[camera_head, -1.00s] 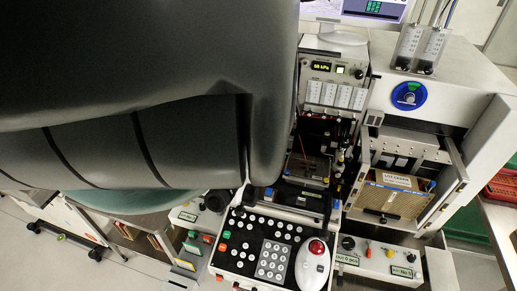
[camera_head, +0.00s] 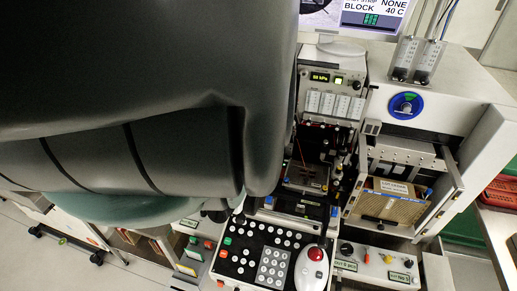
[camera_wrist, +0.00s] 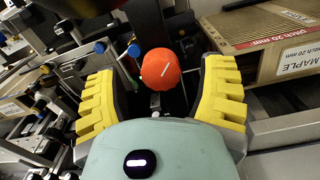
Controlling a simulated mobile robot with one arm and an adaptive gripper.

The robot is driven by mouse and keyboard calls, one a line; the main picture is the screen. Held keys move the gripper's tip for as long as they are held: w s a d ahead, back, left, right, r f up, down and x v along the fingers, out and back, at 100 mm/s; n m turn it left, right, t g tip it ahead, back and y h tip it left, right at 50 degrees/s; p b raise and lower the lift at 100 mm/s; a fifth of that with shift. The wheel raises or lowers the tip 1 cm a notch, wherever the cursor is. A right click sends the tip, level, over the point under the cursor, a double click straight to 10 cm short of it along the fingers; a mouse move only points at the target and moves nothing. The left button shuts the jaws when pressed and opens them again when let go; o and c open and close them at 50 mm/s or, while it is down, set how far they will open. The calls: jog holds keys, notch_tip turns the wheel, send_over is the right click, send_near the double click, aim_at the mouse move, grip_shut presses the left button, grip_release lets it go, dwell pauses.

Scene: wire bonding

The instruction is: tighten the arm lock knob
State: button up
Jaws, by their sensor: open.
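In the wrist view, an orange-red round knob (camera_wrist: 161,69) with a white line mark stands between the yellow ribbed fingers of my gripper (camera_wrist: 158,95). The fingers are spread wide, with a gap on both sides of the knob, and neither touches it. The knob sits just ahead of my pale green palm. In the head view my own dark arm covers the left and upper area, and I cannot make out the gripper or the knob there.
Blue knobs (camera_wrist: 134,50) and thin rods stand left of the orange knob. A cardboard magazine box (camera_wrist: 285,35) is close on the right. The head view shows the keypad panel (camera_head: 262,250), a red-topped trackball unit (camera_head: 312,266), and a blue dial (camera_head: 406,105).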

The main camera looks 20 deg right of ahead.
jog(key=shift+f, duration=0.3)
grip_shut()
dwell(0.7)
